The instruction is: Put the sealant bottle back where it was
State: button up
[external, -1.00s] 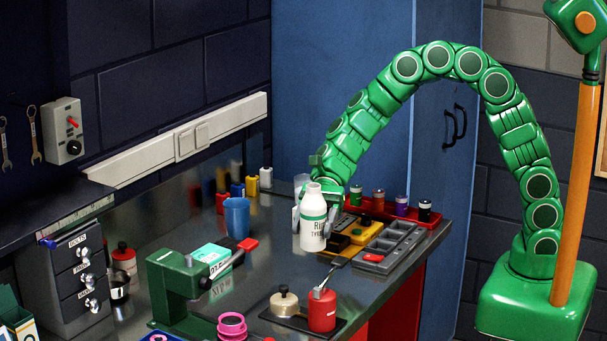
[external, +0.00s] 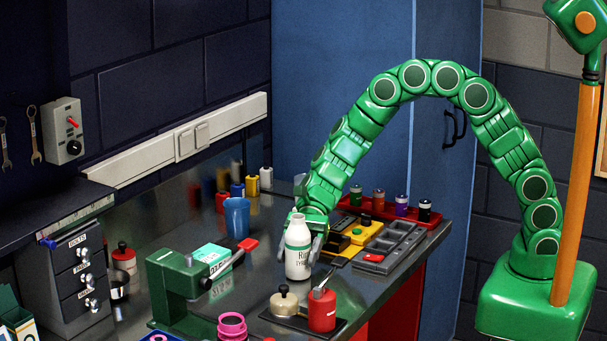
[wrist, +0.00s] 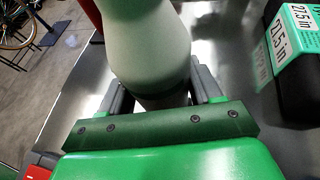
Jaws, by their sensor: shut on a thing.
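The sealant bottle (external: 298,262) is white with a dark green band and printed lettering, and stands upright near the middle of the bench. My gripper (external: 303,245) is shut on it from behind, with a finger on each side. In the wrist view the bottle (wrist: 145,50) fills the space between the two fingers (wrist: 155,92). Its base is close to the bench top; I cannot tell whether it touches.
A green press-like tool (external: 180,285) and a teal-and-black box (external: 212,256) are left of the bottle. A grey compartment tray (external: 392,245) lies right, a blue cup (external: 237,217) behind left.

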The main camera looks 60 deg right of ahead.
jog(key=shift+f, duration=0.2)
jog(key=o, duration=1.2)
jog(key=shift+d+r, duration=0.1)
jog(key=shift+r, duration=0.1)
jog(key=v, duration=1.1)
jog(key=shift+w+d+r, duration=0.15)
jog(key=shift+d, duration=0.2)
